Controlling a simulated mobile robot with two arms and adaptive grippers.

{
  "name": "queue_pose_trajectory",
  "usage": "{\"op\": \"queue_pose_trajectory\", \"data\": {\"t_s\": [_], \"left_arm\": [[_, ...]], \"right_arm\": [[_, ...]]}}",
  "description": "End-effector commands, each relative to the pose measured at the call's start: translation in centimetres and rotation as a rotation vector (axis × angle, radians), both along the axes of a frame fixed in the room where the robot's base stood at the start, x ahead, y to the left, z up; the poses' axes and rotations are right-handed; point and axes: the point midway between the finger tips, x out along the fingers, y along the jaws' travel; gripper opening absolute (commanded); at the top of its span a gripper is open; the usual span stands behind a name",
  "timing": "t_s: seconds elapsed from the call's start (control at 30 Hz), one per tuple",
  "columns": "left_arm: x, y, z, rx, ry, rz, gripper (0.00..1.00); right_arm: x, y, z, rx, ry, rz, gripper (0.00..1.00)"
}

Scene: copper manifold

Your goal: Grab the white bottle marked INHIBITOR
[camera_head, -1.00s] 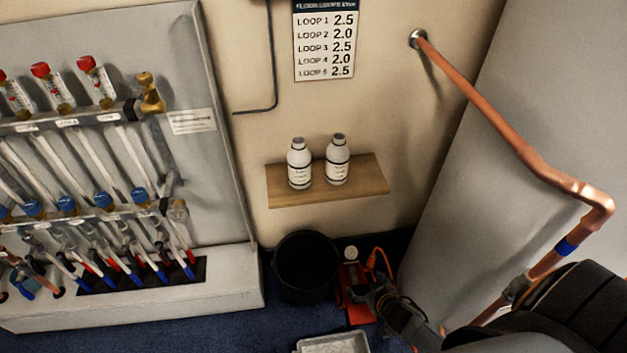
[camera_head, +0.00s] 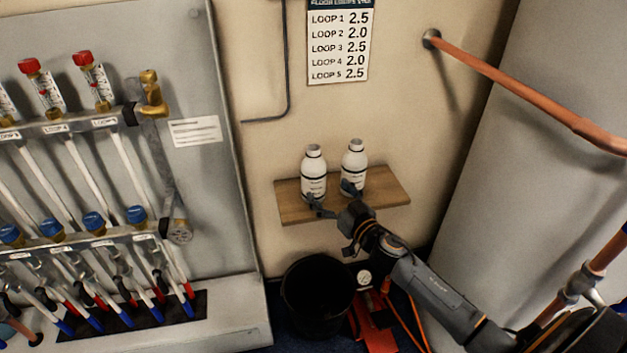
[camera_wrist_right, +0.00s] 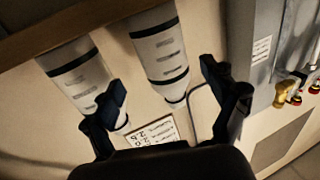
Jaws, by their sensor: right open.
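Two white bottles with dark bands and grey caps stand upright side by side on a wooden shelf (camera_head: 385,192): a left bottle (camera_head: 314,170) and a right bottle (camera_head: 355,161). Their label text is too small to read, so I cannot tell which is marked INHIBITOR. My right gripper (camera_head: 331,194) is open and empty in front of the bottles. The right wrist view is upside down; there the left bottle (camera_wrist_right: 160,50) appears beyond the gap between the gripper fingers (camera_wrist_right: 165,88), and the other bottle (camera_wrist_right: 78,75) is partly behind one finger. My left gripper is not in view.
A manifold panel (camera_head: 215,60) with pipes and valves stands at the left. Below the shelf are a black bucket (camera_head: 318,293) and a red device with a gauge (camera_head: 372,320). A copper pipe (camera_head: 520,92) runs at the right.

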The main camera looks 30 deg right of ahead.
Motion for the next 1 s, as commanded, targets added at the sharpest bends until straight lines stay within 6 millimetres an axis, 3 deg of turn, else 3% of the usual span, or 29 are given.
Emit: {"op": "queue_pose_trajectory", "data": {"t_s": [0.27,0.6,0.9,1.0], "left_arm": [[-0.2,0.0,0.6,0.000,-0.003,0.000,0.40],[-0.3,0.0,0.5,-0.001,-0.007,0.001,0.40],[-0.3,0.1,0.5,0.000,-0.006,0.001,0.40],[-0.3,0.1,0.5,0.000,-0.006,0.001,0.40]], "right_arm": [[2.2,0.2,0.0,-0.001,0.000,0.001,0.86],[6.5,0.8,0.2,-0.002,0.001,0.000,0.86],[7.0,0.9,0.2,0.001,0.002,0.000,0.86],[7.0,0.9,0.2,0.001,0.002,0.000,0.67]]}}
